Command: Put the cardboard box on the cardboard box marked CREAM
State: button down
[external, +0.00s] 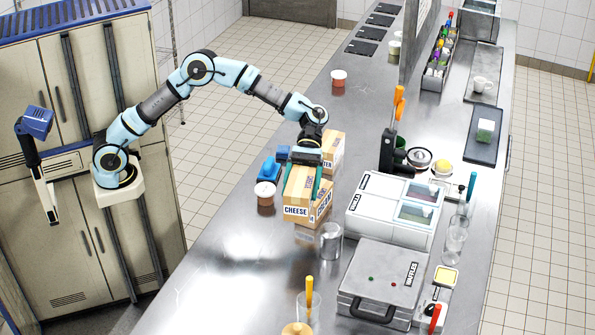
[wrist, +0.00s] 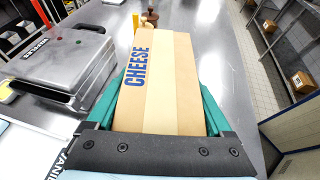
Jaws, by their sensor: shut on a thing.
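My gripper (external: 302,172) is shut on a cardboard box marked CHEESE (external: 297,198), with teal fingers on its two sides. In the wrist view the CHEESE box (wrist: 160,85) fills the space between the fingers. The cardboard box marked CREAM (external: 323,209) shows in the external view, partly hidden behind and to the right of the held box. I cannot tell whether the two boxes touch. The CREAM box is not visible in the wrist view.
A cardboard box ending in TER (external: 334,146) stands just behind. A blue object (external: 269,169) and a white-lidded brown tub (external: 265,193) are left. A clear glass (external: 331,241) is in front; a white appliance (external: 393,210) and waffle maker (external: 384,280) are right. Counter front-left is clear.

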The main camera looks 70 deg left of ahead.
jog(key=w+a+r+n+t+h, duration=0.2)
jog(key=w+a+r, duration=0.3)
jog(key=w+a, duration=0.4)
jog(key=shift+t, duration=0.3)
jog(key=shift+a+f+p, duration=0.15)
jog(key=shift+f+p, duration=0.2)
jog(key=shift+f, duration=1.3)
jog(key=shift+a+f+p, duration=0.15)
jog(key=shift+f+p, duration=0.15)
jog(key=shift+f, duration=1.3)
jog(key=shift+a+f+p, duration=0.15)
jog(key=shift+f+p, duration=0.2)
jog(key=shift+f, duration=1.3)
jog(key=shift+f, duration=0.1)
grip_release()
jog(key=shift+f, duration=0.1)
